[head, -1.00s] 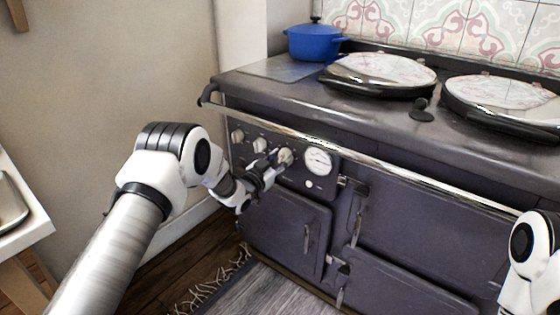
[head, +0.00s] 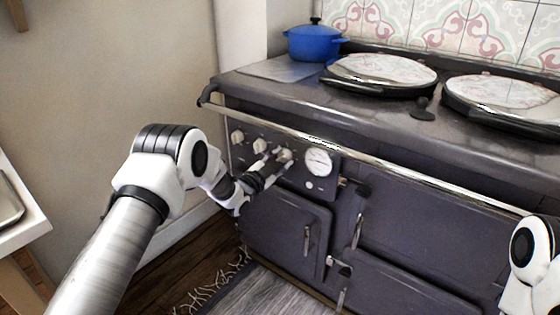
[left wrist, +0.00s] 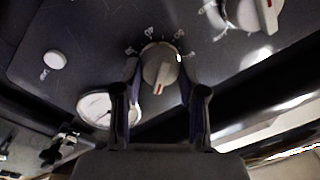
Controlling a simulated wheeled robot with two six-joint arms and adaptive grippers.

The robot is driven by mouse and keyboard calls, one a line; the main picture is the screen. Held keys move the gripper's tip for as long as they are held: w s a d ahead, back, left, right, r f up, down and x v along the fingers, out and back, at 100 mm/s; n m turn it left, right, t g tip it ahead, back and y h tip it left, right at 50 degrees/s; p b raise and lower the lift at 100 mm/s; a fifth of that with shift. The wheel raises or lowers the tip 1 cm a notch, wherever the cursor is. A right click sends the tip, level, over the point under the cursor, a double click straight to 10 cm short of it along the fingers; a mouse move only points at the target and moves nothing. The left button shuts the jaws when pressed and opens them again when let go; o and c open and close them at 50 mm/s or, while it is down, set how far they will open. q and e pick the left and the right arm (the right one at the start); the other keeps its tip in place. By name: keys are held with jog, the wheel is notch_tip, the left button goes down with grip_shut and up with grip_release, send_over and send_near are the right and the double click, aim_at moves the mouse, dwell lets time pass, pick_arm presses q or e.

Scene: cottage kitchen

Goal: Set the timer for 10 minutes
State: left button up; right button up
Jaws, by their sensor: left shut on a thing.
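A row of pale control knobs is on the stove's front panel. My left gripper (head: 277,160) is shut on the rightmost knob (head: 286,154), beside the round white gauge (head: 319,162). In the left wrist view this knob (left wrist: 160,64) sits between the two fingers, with printed marks around it and a red line on its face pointing down the picture toward my gripper. My right gripper is out of view; only a part of my right arm shows at the right edge.
The neighbouring knob (left wrist: 256,12) is close to the held one. A small white button (left wrist: 55,60) is below the gauge in the head view. A chrome rail (head: 360,153) runs across above the panel. A blue pot (head: 314,42) stands on the stove top.

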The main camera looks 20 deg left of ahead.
pick_arm(q)
jog(key=o, duration=1.1)
jog(key=shift+f, duration=0.1)
jog(key=shift+o, duration=0.2)
jog(key=v, duration=1.2)
jog(key=shift+d, duration=0.1)
